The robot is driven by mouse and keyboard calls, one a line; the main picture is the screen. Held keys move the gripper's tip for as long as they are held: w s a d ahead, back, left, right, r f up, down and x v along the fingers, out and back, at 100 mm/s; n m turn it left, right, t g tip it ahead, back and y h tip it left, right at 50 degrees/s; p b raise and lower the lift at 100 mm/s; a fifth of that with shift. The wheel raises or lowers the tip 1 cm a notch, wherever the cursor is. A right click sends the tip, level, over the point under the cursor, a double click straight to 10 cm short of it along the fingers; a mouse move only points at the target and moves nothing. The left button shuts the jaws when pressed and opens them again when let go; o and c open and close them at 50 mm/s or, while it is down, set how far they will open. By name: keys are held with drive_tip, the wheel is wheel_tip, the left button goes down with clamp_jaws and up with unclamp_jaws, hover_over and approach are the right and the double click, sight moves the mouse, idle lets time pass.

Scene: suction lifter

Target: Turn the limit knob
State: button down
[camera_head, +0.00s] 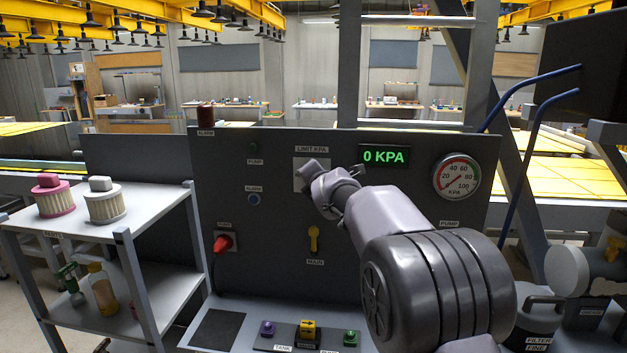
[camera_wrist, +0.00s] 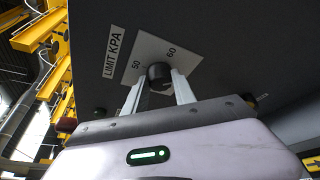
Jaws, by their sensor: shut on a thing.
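The limit knob (camera_wrist: 159,75) is a small black round knob on a white plate (camera_wrist: 165,52) marked 50 and 60, under a LIMIT KPA label (camera_wrist: 113,51) in the wrist view. My gripper (camera_wrist: 159,88) has one pale finger on each side of the knob and is shut on it. In the head view my gripper (camera_head: 308,178) reaches the plate below the LIMIT KPA label (camera_head: 311,149), and my wrist hides the knob there. The knob's pointer mark cannot be made out.
The dark panel also bears a green display (camera_head: 384,157) reading 0 KPA, a round gauge (camera_head: 456,175), a yellow main lever (camera_head: 314,239) and a red plug (camera_head: 223,243). A shelf cart (camera_head: 125,234) with filters stands at left.

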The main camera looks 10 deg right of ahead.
drive_tip(key=shift+w+a+f+n+g+h+p, duration=0.15)
drive_tip(key=shift+a+n+g+h+p, duration=0.15)
drive_tip(key=shift+n+h+p, duration=2.5)
drive_tip(key=shift+w+a+f+n+g+h+p, duration=0.25)
drive_tip(key=shift+n+h+p, duration=0.9)
drive_tip(key=shift+n+p, duration=3.25)
drive_tip(key=shift+s+a+f+n+g+h+p, duration=0.1)
drive_tip(key=shift+a+n+g+h+p, duration=0.25)
drive_tip(key=shift+n+h+p, duration=2.45)
drive_tip(key=y+p, duration=0.1)
drive_tip(key=p, duration=0.1)
drive_tip(key=shift+r+n+y+p, duration=0.1)
drive_tip(key=shift+n+y+p, duration=0.2)
drive_tip(key=shift+n+y, duration=0.1)
drive_tip(key=c, duration=1)
unclamp_jaws()
